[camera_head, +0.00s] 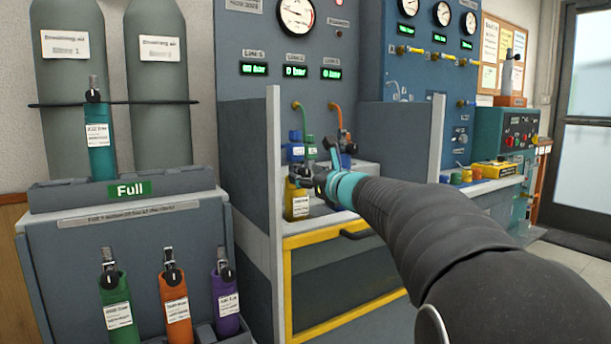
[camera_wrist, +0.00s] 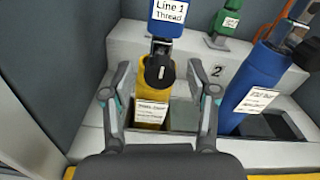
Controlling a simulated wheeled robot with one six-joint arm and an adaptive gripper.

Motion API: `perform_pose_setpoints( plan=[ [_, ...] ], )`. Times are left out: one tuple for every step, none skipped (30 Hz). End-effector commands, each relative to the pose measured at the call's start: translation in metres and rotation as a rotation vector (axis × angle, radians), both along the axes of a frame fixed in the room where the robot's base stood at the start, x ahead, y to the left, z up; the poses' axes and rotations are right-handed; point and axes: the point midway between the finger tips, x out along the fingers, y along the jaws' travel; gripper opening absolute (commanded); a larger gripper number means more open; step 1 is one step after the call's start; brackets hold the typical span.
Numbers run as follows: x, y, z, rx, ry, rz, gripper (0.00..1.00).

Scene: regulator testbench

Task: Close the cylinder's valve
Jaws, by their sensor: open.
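A yellow cylinder (camera_wrist: 151,108) with a white label stands in a slot of the bench in the wrist view, below a blue "Line 1 Thread" fitting (camera_wrist: 170,18). Its black valve knob (camera_wrist: 159,71) is at its top, just under the fitting. Whether they are joined I cannot tell. My gripper (camera_wrist: 159,74) is open, one finger on each side of the knob and cylinder, with visible gaps. In the head view the yellow cylinder (camera_head: 296,203) shows beside my gripper (camera_head: 317,172), which partly hides the bench slots.
A blue cylinder (camera_wrist: 254,80) stands in the slot to the right, close to my right finger. A green fitting (camera_wrist: 226,22) is behind, near the "2" mark. A grey partition (camera_head: 275,200) stands left of the bay. A rack (camera_head: 130,235) at left holds several cylinders.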

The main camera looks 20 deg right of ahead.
Motion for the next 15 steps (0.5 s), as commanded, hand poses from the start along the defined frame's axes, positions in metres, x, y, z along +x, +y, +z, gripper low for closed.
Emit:
perform_pose_setpoints(
  plan=[
    [-0.008,-0.003,0.002,0.0,-0.003,-0.003,0.59],
    [-0.013,-0.004,0.002,0.0,-0.003,-0.003,0.59],
    [-0.02,-0.006,0.001,0.0,-0.003,-0.003,0.59],
    [-0.026,-0.007,0.002,0.0,-0.003,-0.003,0.59],
    [-0.031,-0.009,0.002,-0.001,-0.002,-0.004,0.59],
    [-0.04,-0.011,0.002,-0.001,-0.003,-0.003,0.59],
    [-0.046,-0.013,0.001,-0.002,-0.002,-0.003,0.59],
    [-0.051,-0.014,0.001,-0.001,-0.002,-0.004,0.59],
    [-0.059,-0.017,0.001,-0.001,-0.002,-0.004,0.59],
    [-0.065,-0.018,0.001,-0.001,-0.003,-0.003,0.59],
    [-0.07,-0.02,0.001,-0.001,-0.003,-0.003,0.59],
    [-0.077,-0.021,0.001,-0.002,-0.002,-0.003,0.59],
    [-0.081,-0.022,0.001,-0.001,-0.002,-0.003,0.59],
    [-0.085,-0.023,0.001,-0.001,-0.002,-0.003,0.59],
    [-0.09,-0.025,0.001,-0.001,-0.002,-0.003,0.59]
  ],
)
